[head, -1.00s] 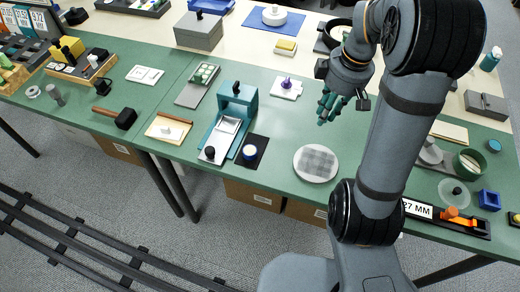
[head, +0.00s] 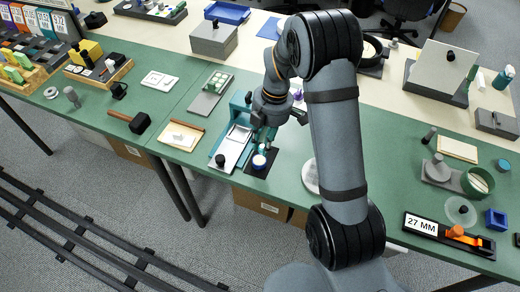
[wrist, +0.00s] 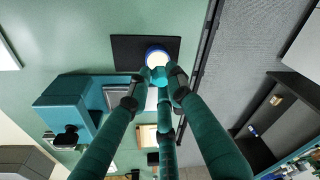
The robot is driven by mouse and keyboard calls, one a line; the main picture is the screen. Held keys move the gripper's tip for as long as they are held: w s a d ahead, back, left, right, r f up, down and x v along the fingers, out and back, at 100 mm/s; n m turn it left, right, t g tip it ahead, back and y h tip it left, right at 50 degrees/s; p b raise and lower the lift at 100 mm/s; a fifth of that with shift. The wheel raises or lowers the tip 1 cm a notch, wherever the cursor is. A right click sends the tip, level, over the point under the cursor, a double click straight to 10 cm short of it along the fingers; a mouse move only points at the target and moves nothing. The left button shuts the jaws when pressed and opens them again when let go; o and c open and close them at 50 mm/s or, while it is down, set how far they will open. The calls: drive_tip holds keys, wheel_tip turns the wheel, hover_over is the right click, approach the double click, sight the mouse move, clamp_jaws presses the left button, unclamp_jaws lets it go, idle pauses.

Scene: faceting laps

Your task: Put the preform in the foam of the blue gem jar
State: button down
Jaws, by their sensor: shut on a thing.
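The blue gem jar (head: 259,161) is a small round jar with a blue rim and a pale inside. It stands on a dark mat (head: 272,174) near the front edge of the green bench. It also shows in the wrist view (wrist: 157,56), open side up. My gripper (head: 263,141) is over the jar's far side. In the wrist view my gripper's teal fingers (wrist: 160,82) come together at the jar's near rim. They are shut on a small pale-blue piece, the preform (wrist: 158,75), mostly hidden by the fingertips. I cannot tell whether it touches the foam.
A teal press-like stand (wrist: 75,100) with a pale plate is close beside the fingers. A round grey disc (head: 309,177) is partly hidden by my arm. A mallet (head: 138,123) and a wooden tray (head: 181,136) lie to the left.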

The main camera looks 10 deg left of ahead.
sight(260, 159)
drive_tip(key=shift+s+a+f, duration=0.1)
drive_tip(key=shift+a+f, duration=0.3)
drive_tip(key=shift+a, duration=0.05)
drive_tip(key=shift+f+p, duration=0.5)
drive_tip(key=shift+f, duration=1.4)
drive_tip(key=shift+f, duration=0.15)
drive_tip(key=c, duration=1.6)
unclamp_jaws()
drive_tip(key=shift+c, duration=0.2)
drive_tip(key=shift+o, duration=0.4)
